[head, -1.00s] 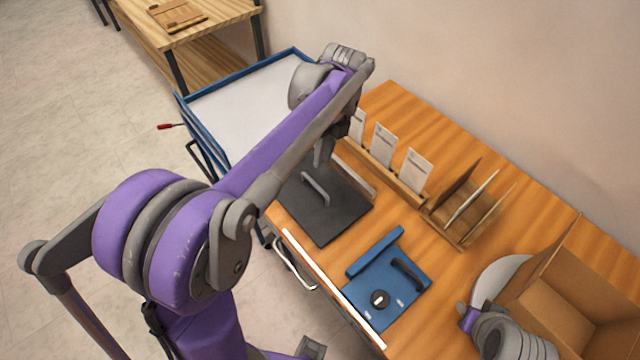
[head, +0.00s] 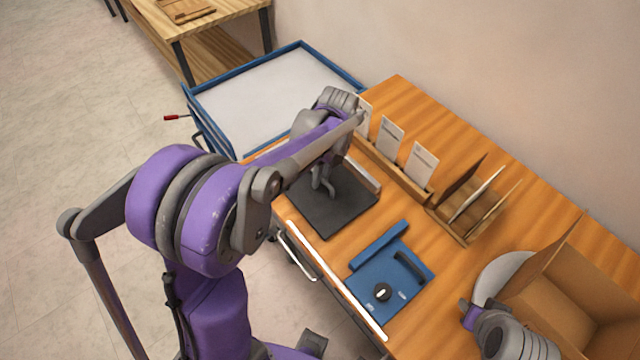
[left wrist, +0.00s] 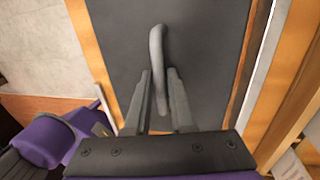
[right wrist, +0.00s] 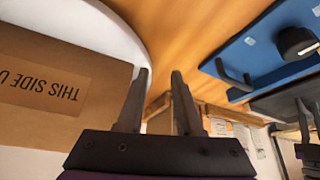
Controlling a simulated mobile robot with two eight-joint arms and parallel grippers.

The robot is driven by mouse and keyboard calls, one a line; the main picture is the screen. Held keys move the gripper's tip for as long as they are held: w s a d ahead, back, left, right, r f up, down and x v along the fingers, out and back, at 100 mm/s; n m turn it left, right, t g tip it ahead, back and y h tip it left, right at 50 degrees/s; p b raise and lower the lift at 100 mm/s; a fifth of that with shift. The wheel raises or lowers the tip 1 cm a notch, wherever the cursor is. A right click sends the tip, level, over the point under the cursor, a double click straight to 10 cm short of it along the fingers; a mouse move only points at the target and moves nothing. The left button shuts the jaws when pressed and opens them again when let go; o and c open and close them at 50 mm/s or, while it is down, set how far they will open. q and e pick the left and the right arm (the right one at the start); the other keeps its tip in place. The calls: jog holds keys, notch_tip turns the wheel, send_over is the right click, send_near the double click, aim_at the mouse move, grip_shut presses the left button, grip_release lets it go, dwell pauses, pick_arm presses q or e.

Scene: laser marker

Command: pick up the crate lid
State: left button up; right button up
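The crate lid (head: 333,216) is a flat dark grey plate with a raised grey bar handle. It lies at the left end of the orange wooden table. My left gripper (head: 324,180) is over the lid, pointing down at the handle. In the left wrist view the lid (left wrist: 200,40) fills the middle, and the handle (left wrist: 158,50) runs between the open fingers of my left gripper (left wrist: 159,72), with gaps beside it. My right gripper (right wrist: 160,73) is open and empty beside the cardboard box (right wrist: 60,95); in the head view its fingers are mostly hidden.
A blue panel with a black knob (head: 390,278) lies right of the lid. A wooden rack with white cards (head: 392,172) and a wooden sorter (head: 455,225) stand behind. A blue-rimmed cart (head: 235,150) stands left of the table. A white round plate (head: 497,270) is beside the box.

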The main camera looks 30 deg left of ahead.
pick_arm(q)
grip_shut()
dwell(1.4)
